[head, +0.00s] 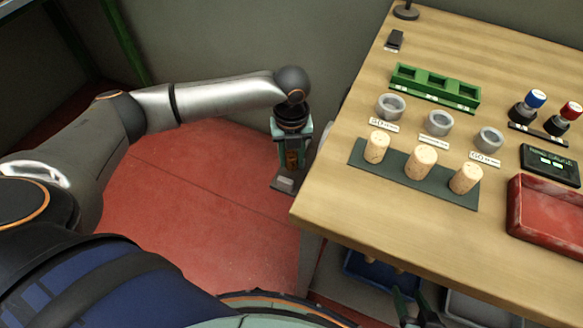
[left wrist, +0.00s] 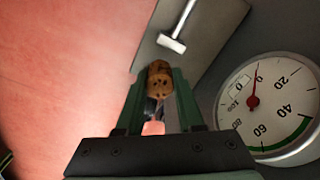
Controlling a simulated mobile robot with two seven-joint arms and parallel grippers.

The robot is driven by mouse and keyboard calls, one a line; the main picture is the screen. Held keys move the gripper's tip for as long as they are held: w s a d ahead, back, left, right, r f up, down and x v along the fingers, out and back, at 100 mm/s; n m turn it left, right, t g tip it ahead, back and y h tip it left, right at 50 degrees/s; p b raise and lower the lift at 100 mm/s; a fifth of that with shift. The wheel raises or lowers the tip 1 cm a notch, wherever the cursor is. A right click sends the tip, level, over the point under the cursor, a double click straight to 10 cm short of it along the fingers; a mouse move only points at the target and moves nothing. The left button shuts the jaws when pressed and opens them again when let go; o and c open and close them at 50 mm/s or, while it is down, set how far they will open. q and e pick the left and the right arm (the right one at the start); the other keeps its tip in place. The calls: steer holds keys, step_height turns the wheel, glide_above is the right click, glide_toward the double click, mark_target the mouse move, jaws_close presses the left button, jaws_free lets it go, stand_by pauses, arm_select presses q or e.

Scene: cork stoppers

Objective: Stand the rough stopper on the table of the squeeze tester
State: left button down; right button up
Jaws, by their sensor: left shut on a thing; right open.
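My left gripper (head: 292,168) is shut on a brown, dark-pitted stopper, the rough stopper (left wrist: 158,80), between its two green fingers. In the head view it hangs off the workbench's left edge. A grey base (head: 284,185) lies just below it, apparently part of the squeeze tester. In the left wrist view a white dial gauge (left wrist: 268,108) with a red needle stands right of the fingers, and a metal T-shaped bar (left wrist: 178,28) lies beyond the stopper. Whether the stopper touches anything below is hidden. My right gripper (head: 420,308) is open at the bottom edge.
On the wooden bench (head: 350,215), three pale stoppers stand on a dark mat (head: 455,194). Behind are several grey rings (head: 438,123) and a green rack (head: 435,88). A red tray (head: 548,215) is at right. A blue bin (head: 385,273) sits below the bench.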

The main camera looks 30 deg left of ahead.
mark_target(292, 165)
arm_select(q)
step_height(292, 165, down, 4)
steer(key=shift+f+b, duration=0.1)
steer(key=shift+b, duration=0.4)
arm_select(e)
steer(key=shift+s+d+f, duration=0.15)
steer(key=shift+s+f, duration=0.05)
steer(key=shift+f, duration=0.2)
steer(key=shift+s+d+f, duration=0.15)
steer(key=shift+f, duration=0.2)
arm_select(q)
steer(key=shift+f, duration=0.1)
steer(key=c, duration=0.5)
jaws_free()
arm_select(e)
steer(key=shift+w+a+r, duration=0.2)
arm_select(q)
steer(key=shift+r, duration=0.4)
step_height(292, 165, up, 12)
steer(key=p, duration=0.3)
steer(key=shift+f, duration=0.25)
arm_select(e)
steer(key=shift+a+r, duration=0.15)
steer(key=shift+r, duration=0.4)
steer(key=shift+a+r, duration=0.15)
steer(key=shift+r, duration=0.4)
